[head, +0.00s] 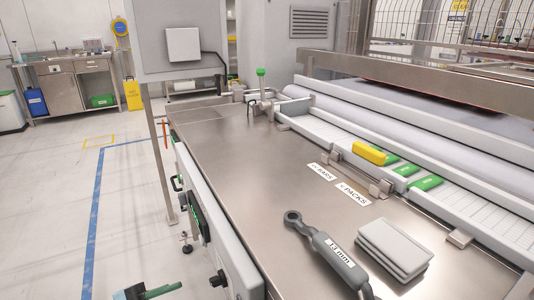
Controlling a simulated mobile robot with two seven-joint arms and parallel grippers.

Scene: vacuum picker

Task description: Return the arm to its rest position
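Neither my left nor my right gripper shows in the head view, and I see no arm of mine that I can be sure of. The steel worktop (235,165) runs from the back left to the front right. A yellow block (368,152) lies at the machine's flighted conveyor, among several green packs (425,183). Two white labels lie on the worktop, one for bars (320,171) and one for packs (352,194).
A green-topped post (261,85) stands at the far end. A panel on a pole (182,45) rises at the left. The worktop's middle is clear.

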